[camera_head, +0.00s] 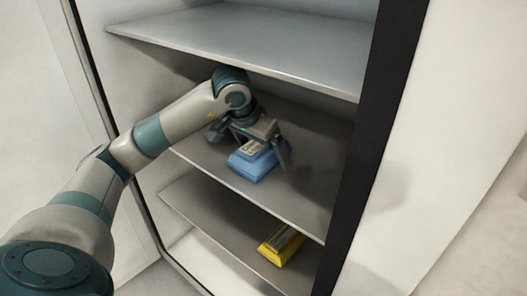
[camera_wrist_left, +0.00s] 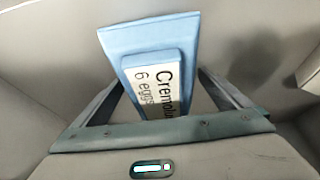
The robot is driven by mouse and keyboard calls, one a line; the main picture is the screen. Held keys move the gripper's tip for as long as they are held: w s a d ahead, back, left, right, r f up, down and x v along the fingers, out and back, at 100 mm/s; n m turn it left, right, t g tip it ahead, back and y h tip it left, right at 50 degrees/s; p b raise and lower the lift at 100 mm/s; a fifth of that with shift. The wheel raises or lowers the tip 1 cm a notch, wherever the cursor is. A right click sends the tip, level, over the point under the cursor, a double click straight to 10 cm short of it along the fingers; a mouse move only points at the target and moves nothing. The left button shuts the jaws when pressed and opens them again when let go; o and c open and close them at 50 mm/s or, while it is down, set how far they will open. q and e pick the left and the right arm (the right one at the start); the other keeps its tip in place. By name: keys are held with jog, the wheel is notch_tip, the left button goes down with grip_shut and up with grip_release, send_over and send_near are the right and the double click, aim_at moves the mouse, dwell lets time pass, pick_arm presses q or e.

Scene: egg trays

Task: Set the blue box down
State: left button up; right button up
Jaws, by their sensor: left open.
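The blue box (camera_head: 250,165) is an egg carton with a white label. It rests on the middle shelf (camera_head: 205,152) near the front edge. In the left wrist view the blue box (camera_wrist_left: 150,38) lies between and beyond the fingers, its label reading "6 eggs"; its near end is hidden by the gripper body. My left gripper (camera_head: 252,150) is just above and around the box, with its fingers spread wide. In the left wrist view the left gripper (camera_wrist_left: 163,100) is open, with gaps between its fingers and the box. My right gripper is not in view.
A yellow carton (camera_head: 281,244) sits on the lower shelf (camera_head: 215,222). An empty upper shelf (camera_head: 245,40) is above my arm. A dark frame post (camera_head: 375,140) bounds the right side. The middle shelf is clear to the right of the box.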

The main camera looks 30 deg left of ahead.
pick_arm(q)
jog(key=shift+r, duration=0.1)
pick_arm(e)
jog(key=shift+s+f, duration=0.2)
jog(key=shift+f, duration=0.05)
pick_arm(q)
jog(key=shift+r, duration=0.1)
jog(key=shift+s+r, duration=0.15)
jog(key=shift+r, duration=0.15)
jog(key=shift+s+a+r, duration=0.1)
jog(key=shift+s, duration=0.4)
jog(key=s, duration=0.3)
jog(key=s+b, duration=0.1)
jog(key=s, duration=0.3)
jog(key=s+b, duration=0.1)
jog(key=s, duration=0.2)
jog(key=shift+s+a, duration=0.3)
jog(key=shift+a, duration=0.1)
jog(key=shift+s, duration=0.25)
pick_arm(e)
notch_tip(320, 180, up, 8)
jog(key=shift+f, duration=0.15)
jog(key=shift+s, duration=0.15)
